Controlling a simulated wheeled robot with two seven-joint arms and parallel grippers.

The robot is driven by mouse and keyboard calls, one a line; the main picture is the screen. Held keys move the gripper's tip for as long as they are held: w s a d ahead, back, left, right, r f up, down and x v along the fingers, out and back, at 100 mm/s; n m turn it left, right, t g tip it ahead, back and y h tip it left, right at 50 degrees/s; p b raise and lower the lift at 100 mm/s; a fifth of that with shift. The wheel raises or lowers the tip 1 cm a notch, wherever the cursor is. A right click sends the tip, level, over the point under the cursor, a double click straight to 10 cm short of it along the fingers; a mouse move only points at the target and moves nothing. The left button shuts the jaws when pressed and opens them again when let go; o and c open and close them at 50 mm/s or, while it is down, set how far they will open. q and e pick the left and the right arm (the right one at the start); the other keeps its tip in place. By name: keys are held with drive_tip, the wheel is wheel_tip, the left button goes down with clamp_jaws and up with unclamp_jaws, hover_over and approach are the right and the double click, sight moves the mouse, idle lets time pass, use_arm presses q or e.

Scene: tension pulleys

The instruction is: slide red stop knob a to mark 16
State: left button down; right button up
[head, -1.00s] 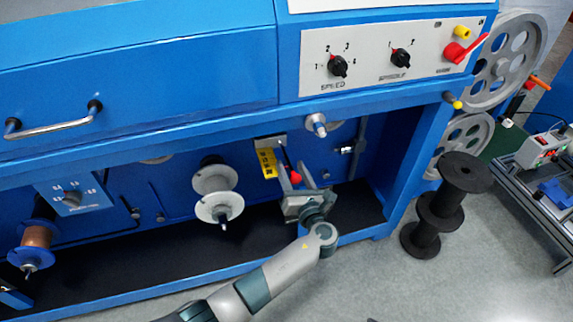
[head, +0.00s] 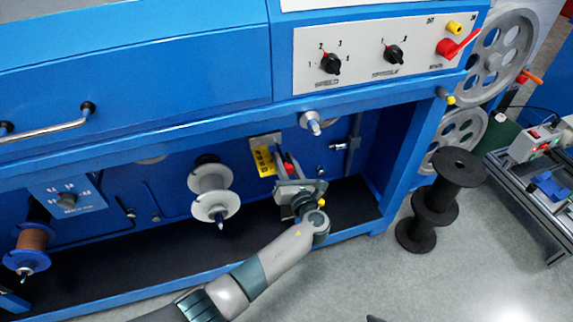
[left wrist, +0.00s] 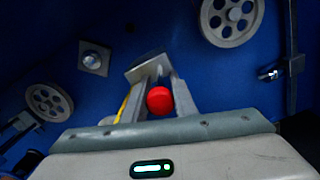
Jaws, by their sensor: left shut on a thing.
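The red stop knob (head: 288,169) sits on the blue back panel beside a yellow scale plate (head: 264,161). The marks on the plate are too small to read. My left gripper (head: 287,166) reaches up to the knob from below and is shut on it. In the left wrist view, the red knob (left wrist: 160,100) shows between the two grey fingers, with a strip of the yellow plate (left wrist: 125,104) behind the left finger. The fingers partly hide the knob in the head view.
A white spool (head: 211,190) stands out from the panel to the left. A pulley shaft (head: 311,122) is above the gripper. The blue cabinet edge (head: 230,121) overhangs the recess. A black spool stack (head: 436,205) stands on the floor to the right.

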use_arm(q)
drive_tip(key=c, duration=1.4)
unclamp_jaws()
drive_tip(key=shift+c, duration=0.2)
drive_tip(key=shift+s+d, duration=0.2)
drive_tip(key=shift+s, duration=0.3)
drive_tip(key=p+v, duration=0.1)
drive_tip(key=v, duration=1.5)
drive_tip(key=shift+s+p, duration=0.2)
drive_tip(key=shift+p, duration=0.1)
use_arm(e)
drive_tip(key=shift+s+d+f+g+h, duration=0.1)
drive_tip(key=shift+s+d+g+h, duration=0.15)
drive_tip(key=shift+d, duration=0.3)
drive_tip(key=shift+s+d+f+g+h, duration=0.15)
drive_tip(key=shift+s+d+g, duration=0.2)
drive_tip(key=shift+d, duration=0.2)
drive_tip(key=shift+a+r, duration=0.1)
drive_tip(key=shift+r, duration=0.1)
